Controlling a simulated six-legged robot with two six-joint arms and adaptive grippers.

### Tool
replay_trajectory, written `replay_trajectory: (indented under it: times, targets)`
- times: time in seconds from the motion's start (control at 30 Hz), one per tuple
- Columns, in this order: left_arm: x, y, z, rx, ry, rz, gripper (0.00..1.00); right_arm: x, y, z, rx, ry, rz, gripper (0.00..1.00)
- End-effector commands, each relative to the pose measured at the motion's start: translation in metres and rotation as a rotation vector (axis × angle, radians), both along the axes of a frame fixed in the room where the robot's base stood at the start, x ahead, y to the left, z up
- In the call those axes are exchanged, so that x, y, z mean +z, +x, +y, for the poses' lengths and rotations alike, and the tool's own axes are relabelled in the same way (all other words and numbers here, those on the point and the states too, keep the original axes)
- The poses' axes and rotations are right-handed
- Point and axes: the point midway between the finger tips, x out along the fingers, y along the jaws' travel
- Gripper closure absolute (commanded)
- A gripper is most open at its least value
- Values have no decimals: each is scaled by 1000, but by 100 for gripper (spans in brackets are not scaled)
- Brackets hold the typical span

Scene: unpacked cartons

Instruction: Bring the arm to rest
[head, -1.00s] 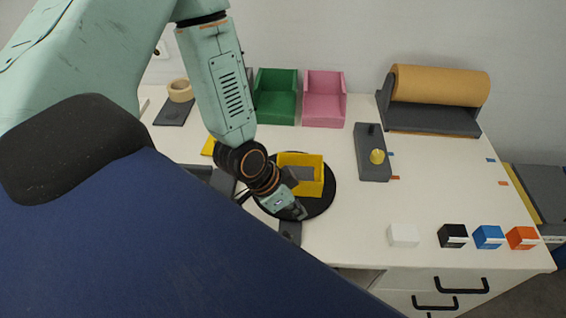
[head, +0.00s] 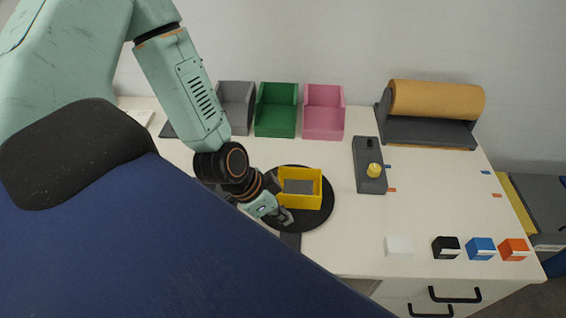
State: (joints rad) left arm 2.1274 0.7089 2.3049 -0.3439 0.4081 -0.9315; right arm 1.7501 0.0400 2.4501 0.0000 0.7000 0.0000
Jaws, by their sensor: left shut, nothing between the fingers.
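My left arm comes in from the left and bends down over the white table. Its gripper (head: 284,217) is shut and empty, just left of and in front of the yellow box (head: 313,203). The box is open at the top, with a grey piece inside, and stands on a round black disc (head: 322,217). Whether the gripper touches the disc or hovers above it I cannot tell. My right gripper is not in view.
Grey, green (head: 276,112) and pink (head: 323,114) bins stand at the back. A brown paper roll (head: 436,100) sits in a dark holder at the back right. A dark device (head: 369,155) with a yellow knob stands mid-table. White, black (head: 446,247), blue (head: 481,248) and orange (head: 513,249) boxes line the front right.

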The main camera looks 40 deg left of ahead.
Motion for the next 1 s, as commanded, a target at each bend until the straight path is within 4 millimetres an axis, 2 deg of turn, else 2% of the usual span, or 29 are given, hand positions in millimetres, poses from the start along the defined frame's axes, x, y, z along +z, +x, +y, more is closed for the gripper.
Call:
replay_trajectory:
  times: [0.27, 0.37, 0.47, 0.7, 1.0]
  targets:
    - [0, 0, 0, 1, 0, 0, 100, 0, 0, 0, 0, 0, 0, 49]
    - [-4, -6, -2, 19, 3, 25, 100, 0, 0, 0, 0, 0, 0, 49]
    - [-16, -25, -6, 81, 15, 101, 100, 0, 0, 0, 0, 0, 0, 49]
    - [-50, -93, -16, 342, 86, 323, 100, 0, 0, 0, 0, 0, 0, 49]
    - [-68, -152, -17, 562, 174, 439, 100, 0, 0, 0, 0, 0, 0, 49]
